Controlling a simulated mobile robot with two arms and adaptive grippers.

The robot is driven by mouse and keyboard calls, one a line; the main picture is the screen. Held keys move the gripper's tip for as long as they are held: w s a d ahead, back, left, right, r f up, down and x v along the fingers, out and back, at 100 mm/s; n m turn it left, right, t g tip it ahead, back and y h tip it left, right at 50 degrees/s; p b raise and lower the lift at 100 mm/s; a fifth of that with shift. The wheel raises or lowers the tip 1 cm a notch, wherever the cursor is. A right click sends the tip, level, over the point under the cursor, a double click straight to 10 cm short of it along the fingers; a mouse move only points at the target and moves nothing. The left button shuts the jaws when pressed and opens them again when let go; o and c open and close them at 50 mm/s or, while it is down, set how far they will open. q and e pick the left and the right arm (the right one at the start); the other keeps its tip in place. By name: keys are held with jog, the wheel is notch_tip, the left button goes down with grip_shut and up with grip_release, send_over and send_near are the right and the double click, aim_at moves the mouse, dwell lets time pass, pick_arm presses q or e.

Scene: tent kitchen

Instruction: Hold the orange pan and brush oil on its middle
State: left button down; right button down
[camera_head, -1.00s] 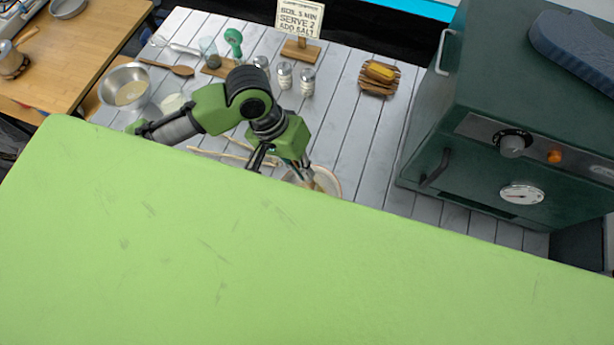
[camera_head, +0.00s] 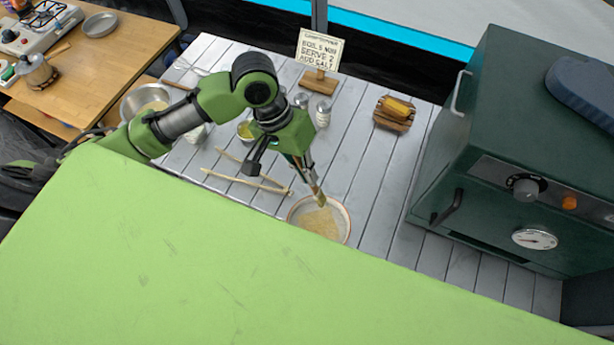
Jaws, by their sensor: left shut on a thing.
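The pan (camera_head: 344,234) is a round, shallow, pale dish with an orange-brown rim on the white plank table. It has a tan patch in its middle, and its near edge is partly hidden by my green body. My left gripper (camera_head: 304,170) is above and just left of the pan, shut on a brush (camera_head: 319,197). The brush points down, its tip over the far part of the pan. Whether the tip touches the pan I cannot tell. A small bowl with yellow liquid (camera_head: 245,129) is partly behind my left arm. My right gripper is not in view.
Thin wooden sticks (camera_head: 245,180) lie left of the pan. A dark green oven (camera_head: 500,150) stands on the right. At the back are a sign (camera_head: 319,50), shakers (camera_head: 322,115) and a yellow item on a wooden rack (camera_head: 395,112). The planks right of the pan are clear.

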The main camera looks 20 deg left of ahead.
pick_arm(q)
jog(key=shift+r, duration=1.6)
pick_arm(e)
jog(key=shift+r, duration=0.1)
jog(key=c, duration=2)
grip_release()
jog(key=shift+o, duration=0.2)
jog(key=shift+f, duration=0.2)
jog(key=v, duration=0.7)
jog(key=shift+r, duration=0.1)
